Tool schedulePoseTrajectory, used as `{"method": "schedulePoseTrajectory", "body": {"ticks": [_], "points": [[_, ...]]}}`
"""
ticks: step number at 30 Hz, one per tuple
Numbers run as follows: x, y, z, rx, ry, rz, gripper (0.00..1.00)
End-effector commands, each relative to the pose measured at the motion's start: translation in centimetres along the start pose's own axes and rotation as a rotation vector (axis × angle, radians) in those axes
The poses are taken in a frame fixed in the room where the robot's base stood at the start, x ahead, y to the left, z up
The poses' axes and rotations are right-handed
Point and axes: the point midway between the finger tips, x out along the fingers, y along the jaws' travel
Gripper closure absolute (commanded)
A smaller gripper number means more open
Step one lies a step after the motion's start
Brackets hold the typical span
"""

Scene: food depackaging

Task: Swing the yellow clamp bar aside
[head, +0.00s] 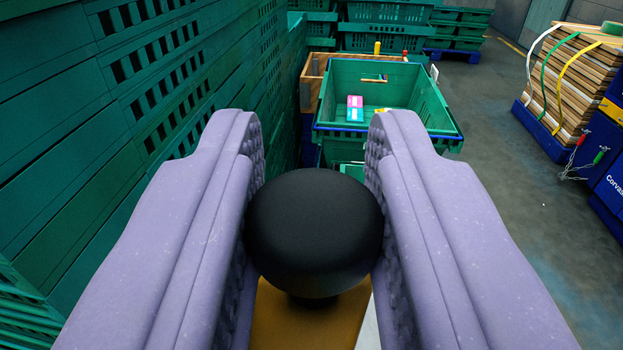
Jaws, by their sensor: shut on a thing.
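My gripper (314,150) has two lavender, ribbed fingers that fill the lower middle of the head view. They are shut on a round black knob (314,225), touching it on both sides. Just below the knob an ochre-yellow surface (290,325) shows, which appears to be the yellow clamp bar. Most of the bar is hidden by the knob, the fingers and the bottom edge of the picture. A pale strip shows at its right side.
A wall of green slatted crates (90,110) stands close on the left. Ahead is an open green crate (345,85) holding a pink, white and blue packet (355,108). Strapped boards (567,75) stand at the right. Grey floor (500,170) is open on the right.

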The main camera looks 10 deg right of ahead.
Motion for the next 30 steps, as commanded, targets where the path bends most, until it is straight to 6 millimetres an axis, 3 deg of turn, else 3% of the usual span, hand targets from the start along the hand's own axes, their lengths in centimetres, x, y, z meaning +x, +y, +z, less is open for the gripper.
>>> {"method": "schedulePoseTrajectory", "body": {"ticks": [17, 18, 20, 30], "points": [[0.32, -0.69, -0.72, 0.001, 0.012, -0.027, 1.00], [0.31, -0.68, -0.73, 0.001, 0.013, -0.027, 0.62], [0.31, -0.69, -0.72, 0.001, 0.012, -0.027, 0.49], [0.32, -0.78, -0.43, 0.001, 0.007, -0.028, 0.49]]}}
